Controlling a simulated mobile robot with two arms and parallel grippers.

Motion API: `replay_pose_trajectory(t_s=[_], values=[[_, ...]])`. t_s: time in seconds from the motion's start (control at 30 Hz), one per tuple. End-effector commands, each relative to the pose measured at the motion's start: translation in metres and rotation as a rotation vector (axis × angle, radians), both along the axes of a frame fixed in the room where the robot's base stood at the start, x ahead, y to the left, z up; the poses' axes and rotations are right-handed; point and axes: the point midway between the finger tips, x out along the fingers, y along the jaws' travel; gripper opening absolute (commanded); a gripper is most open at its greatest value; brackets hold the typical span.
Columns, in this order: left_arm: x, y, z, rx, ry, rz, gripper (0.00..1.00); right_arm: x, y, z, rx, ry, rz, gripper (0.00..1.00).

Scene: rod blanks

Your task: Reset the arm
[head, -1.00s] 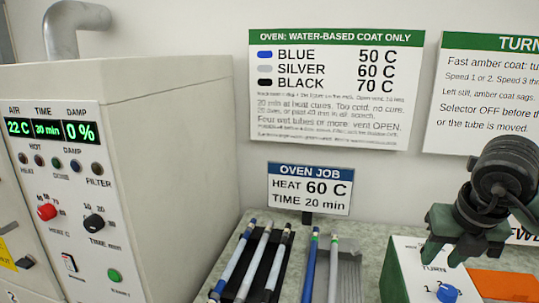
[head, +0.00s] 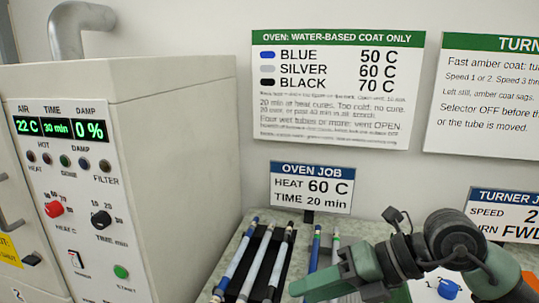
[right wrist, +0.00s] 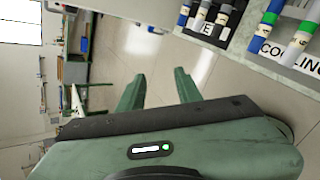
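My right gripper (head: 318,279) is in the lower right of the head view, its green fingers pointing left in front of the rods and the turner box. In the right wrist view its two fingers (right wrist: 158,76) stand apart with only floor showing between them, so it is open and empty. My right arm comes in from the lower right, bent at a dark wrist joint. My left gripper is not in view.
A beige oven (head: 170,150) with dials stands at the left. The turner's blue knob (head: 449,288) is beside my arm. The right wrist view shows open floor (right wrist: 150,50).

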Motion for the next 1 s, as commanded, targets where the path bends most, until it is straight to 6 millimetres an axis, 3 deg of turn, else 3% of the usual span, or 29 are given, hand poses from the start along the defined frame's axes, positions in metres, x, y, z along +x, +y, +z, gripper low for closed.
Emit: replay_pose_trajectory(t_s=[0.03,0.1,0.17,0.23,0.3,0.4,0.47,0.53,0.67,0.77,0.9,1.0], values=[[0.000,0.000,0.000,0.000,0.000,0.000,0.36,-0.017,0.031,0.011,0.175,0.025,0.050,0.35],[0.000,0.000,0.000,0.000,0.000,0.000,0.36,-0.032,0.062,0.043,0.452,0.053,0.076,0.35],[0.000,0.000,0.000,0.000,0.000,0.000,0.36,-0.037,0.073,0.074,0.686,0.085,0.054,0.35],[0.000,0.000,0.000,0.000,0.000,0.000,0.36,-0.032,0.068,0.105,0.947,0.133,-0.024,0.35],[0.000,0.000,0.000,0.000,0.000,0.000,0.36,-0.016,0.048,0.126,1.188,0.191,-0.154,0.35],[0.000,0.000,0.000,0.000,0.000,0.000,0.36,0.018,0.002,0.124,1.474,0.294,-0.428,0.35],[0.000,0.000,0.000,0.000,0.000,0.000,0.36,0.039,-0.032,0.103,1.604,0.367,-0.635,0.35],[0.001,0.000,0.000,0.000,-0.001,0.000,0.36,0.056,-0.067,0.065,1.695,0.452,-0.883,0.35],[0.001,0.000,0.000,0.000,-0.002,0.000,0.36,0.061,-0.114,-0.022,1.739,0.610,-1.312,0.35],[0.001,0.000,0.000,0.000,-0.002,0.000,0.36,0.043,-0.137,-0.094,1.686,0.737,-1.623,0.35],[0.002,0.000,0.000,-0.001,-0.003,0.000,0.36,-0.007,-0.151,-0.185,1.513,0.920,-2.007,0.35],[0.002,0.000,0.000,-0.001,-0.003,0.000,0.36,-0.047,-0.152,-0.230,1.365,1.029,-2.204,0.35]])
